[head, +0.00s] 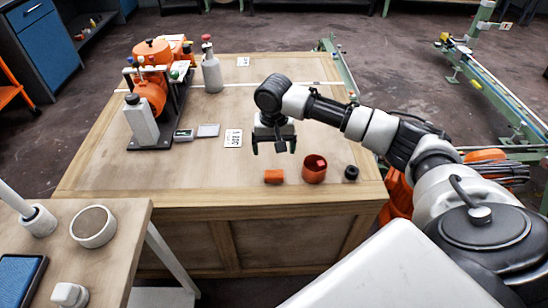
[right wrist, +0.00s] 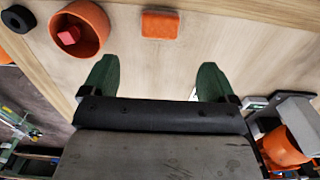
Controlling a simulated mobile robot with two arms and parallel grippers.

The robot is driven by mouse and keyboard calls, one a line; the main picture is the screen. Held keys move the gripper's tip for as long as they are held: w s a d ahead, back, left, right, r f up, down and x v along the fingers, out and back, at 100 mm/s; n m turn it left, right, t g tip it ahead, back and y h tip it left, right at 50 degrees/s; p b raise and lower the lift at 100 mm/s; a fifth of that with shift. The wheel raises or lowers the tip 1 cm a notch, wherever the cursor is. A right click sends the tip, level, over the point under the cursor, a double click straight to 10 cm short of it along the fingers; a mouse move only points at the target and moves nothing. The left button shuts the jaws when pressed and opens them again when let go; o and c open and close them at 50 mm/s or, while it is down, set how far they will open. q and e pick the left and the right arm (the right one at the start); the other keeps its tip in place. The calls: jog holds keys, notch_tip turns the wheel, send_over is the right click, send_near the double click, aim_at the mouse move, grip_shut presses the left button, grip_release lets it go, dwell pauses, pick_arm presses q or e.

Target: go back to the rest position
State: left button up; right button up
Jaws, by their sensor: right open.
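My right gripper (head: 273,147) hangs over the wooden crate table (head: 100,170), with its fingers pointing down. In the right wrist view its two dark green fingers (right wrist: 156,85) are spread apart with nothing between them. An orange block (head: 274,176) lies on the tabletop just in front of the gripper and also shows in the right wrist view (right wrist: 160,25). An orange cup (head: 314,169) stands to the right of the block; a red piece (right wrist: 68,36) is inside it. A black ring (head: 351,172) lies right of the cup. My left gripper is not in view.
An orange and grey machine (head: 150,90) and a grey bottle (head: 211,70) stand at the table's back left. A white label card (head: 233,138) lies left of my gripper. A side table (head: 120,225) with a round dish (head: 93,226) is at the lower left.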

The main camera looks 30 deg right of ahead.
jog(key=shift+r, duration=0.85)
jog(key=shift+f, duration=0.1)
